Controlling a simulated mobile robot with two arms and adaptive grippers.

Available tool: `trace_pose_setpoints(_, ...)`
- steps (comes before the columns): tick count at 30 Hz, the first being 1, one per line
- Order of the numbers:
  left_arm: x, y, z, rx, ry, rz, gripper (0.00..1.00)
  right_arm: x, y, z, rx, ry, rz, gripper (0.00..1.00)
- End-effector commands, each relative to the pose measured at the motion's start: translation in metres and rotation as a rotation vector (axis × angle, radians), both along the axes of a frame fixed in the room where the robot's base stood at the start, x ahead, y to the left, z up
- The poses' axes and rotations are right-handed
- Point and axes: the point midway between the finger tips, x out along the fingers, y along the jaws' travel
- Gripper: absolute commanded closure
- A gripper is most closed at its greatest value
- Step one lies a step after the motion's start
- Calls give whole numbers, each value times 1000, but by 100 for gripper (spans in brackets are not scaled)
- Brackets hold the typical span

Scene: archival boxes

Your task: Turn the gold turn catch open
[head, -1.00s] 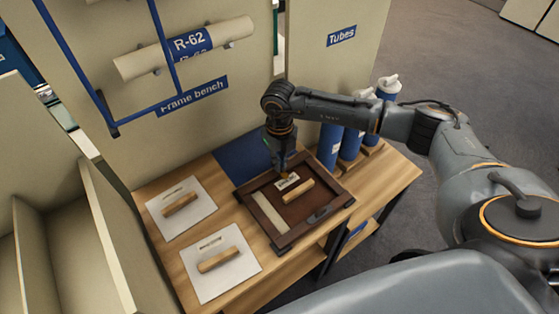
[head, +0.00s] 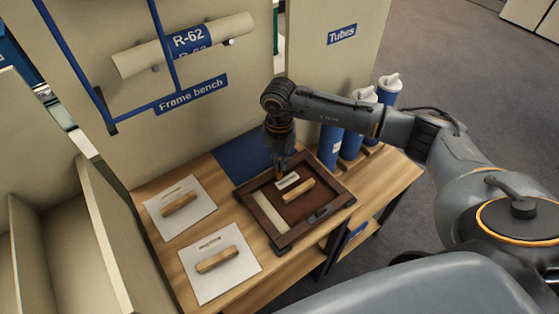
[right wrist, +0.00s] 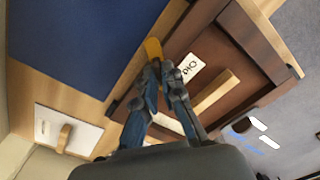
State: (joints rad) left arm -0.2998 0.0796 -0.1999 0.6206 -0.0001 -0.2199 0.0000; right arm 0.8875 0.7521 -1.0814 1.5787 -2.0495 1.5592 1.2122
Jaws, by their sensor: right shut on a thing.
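The dark brown wooden frame (head: 266,219) lies on the bench in the head view, and fills the upper right of the right wrist view (right wrist: 245,32). The gold turn catch (right wrist: 153,48) sits at the frame's edge in the right wrist view, its upper end showing beyond the fingertips. My right gripper (head: 280,166) points down at the frame's far edge. Its fingers are shut on the catch, and they hide part of it; they also show in the right wrist view (right wrist: 159,70). My left gripper is not in view.
A white label (head: 288,180) and a wooden block (head: 299,190) lie inside the frame. Two white sheets (head: 205,204) (head: 244,268) with wooden blocks lie to the left. A blue mat (head: 238,157) is behind the frame. Blue tubes (head: 329,146) stand close to my right arm.

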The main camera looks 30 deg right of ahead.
Motion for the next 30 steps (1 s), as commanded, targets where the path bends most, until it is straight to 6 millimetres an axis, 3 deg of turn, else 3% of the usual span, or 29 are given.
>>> trace_pose_setpoints(18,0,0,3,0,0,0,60,1,0,1,0,-3,-581,100)
trace_pose_setpoints(30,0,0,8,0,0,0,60,1,0,1,0,-4,-852,100)
